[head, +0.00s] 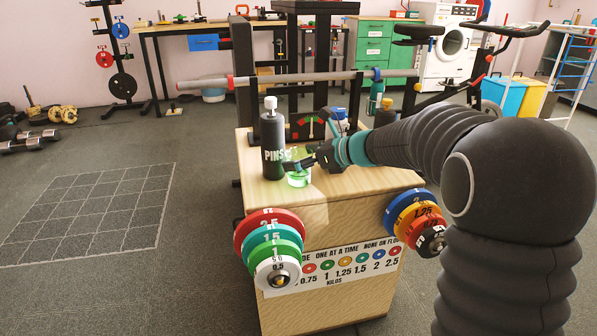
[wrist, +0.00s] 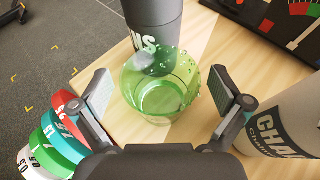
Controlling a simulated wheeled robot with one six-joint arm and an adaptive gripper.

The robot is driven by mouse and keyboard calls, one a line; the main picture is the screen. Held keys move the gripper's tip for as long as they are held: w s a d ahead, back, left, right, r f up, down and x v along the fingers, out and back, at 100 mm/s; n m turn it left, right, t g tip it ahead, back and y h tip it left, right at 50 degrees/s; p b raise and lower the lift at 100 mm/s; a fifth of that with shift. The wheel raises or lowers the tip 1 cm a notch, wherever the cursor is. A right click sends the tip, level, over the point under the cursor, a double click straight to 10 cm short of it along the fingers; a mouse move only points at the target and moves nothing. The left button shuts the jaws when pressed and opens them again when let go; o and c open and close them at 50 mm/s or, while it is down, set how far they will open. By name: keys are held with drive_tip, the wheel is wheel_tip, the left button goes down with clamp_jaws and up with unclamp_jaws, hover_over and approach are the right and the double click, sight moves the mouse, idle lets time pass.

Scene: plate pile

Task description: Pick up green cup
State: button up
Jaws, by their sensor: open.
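The green cup (wrist: 160,90) is clear green and stands upright on the wooden box top in the wrist view. In the head view the cup (head: 298,179) shows near the front edge of the box, partly hidden by my gripper (head: 295,160). In the wrist view my gripper (wrist: 162,98) is open, with one finger on the left and one on the right of the cup. Nothing is held.
A dark bottle (head: 273,140) marked PINS stands right behind the cup. A pale container (wrist: 285,125) with dark lettering is close to the right finger. A dial board (wrist: 285,22) is behind.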

drive_tip(key=shift+a, duration=0.1)
drive_tip(key=c, duration=1.4)
drive_tip(key=shift+o, duration=0.2)
drive_tip(key=shift+r, duration=0.1)
drive_tip(key=shift+s+r, duration=0.15)
drive_tip(key=shift+r, duration=0.4)
wheel_tip(320, 180, up, 2)
drive_tip(key=shift+r+p, duration=0.15)
drive_tip(key=shift+p, duration=0.3)
drive_tip(key=s+d+r, duration=0.1)
drive_tip(key=s+d, duration=0.1)
drive_tip(key=s, duration=0.7)
drive_tip(key=s+d+r, duration=0.2)
drive_tip(key=s+d, duration=0.1)
drive_tip(key=s, duration=0.6)
drive_tip(key=shift+s+d+r, duration=0.2)
drive_tip(key=shift+s+d, duration=0.05)
drive_tip(key=shift+s, duration=0.1)
idle(0.3)
